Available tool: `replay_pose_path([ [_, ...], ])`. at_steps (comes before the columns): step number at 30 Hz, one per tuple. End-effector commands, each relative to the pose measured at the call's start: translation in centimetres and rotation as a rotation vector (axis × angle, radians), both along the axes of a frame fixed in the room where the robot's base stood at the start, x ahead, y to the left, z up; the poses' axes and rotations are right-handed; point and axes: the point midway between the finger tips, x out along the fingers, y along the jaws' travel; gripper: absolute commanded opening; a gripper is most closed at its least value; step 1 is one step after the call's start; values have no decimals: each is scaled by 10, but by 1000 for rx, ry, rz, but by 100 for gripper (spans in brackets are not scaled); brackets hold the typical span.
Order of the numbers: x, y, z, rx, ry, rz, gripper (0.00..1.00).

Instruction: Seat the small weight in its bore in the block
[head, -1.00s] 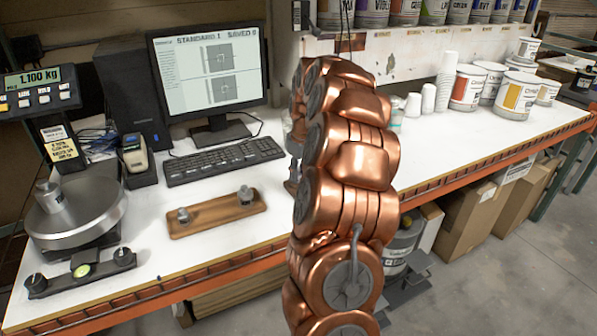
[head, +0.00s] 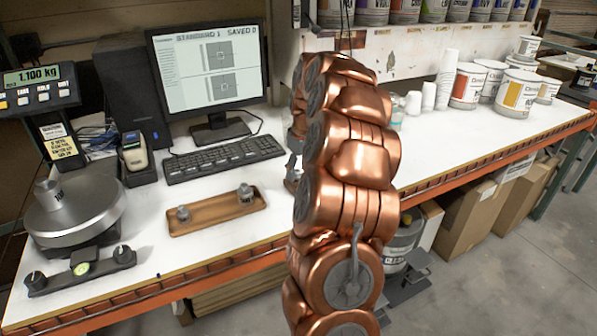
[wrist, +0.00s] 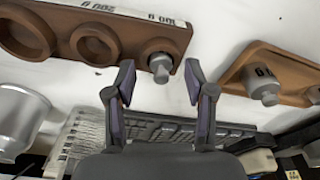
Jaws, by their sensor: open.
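The brown block (wrist: 120,18) shows at the top left of the wrist view, with round bores and printed gram labels. Two larger bores in view are empty. The small grey weight (wrist: 160,66) stands at the block's right-end bore, its knob toward the camera; it looks to be in the bore, but how deep I cannot tell. My gripper (wrist: 160,80) is open, its fingertips apart on either side of the small weight, with gaps showing. In the head view my copper arm hides the block and most of the gripper.
A brown tray (head: 215,216) holds two grey weights on the bench. A larger metal weight (wrist: 18,118) stands beside the block. A scale (head: 75,215) with a weight on it, a keyboard (head: 225,158) and a monitor (head: 208,70) are nearby.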

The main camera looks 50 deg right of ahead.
Motion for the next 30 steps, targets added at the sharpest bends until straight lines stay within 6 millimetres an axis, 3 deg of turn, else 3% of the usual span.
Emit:
replay_pose_path([
  [15, -13, 0, 87, -2, -2, -1, 54],
  [21, -16, 0, 104, 1, 2, 0, 54],
  [30, -17, 1, 109, 1, 1, 0, 54],
])
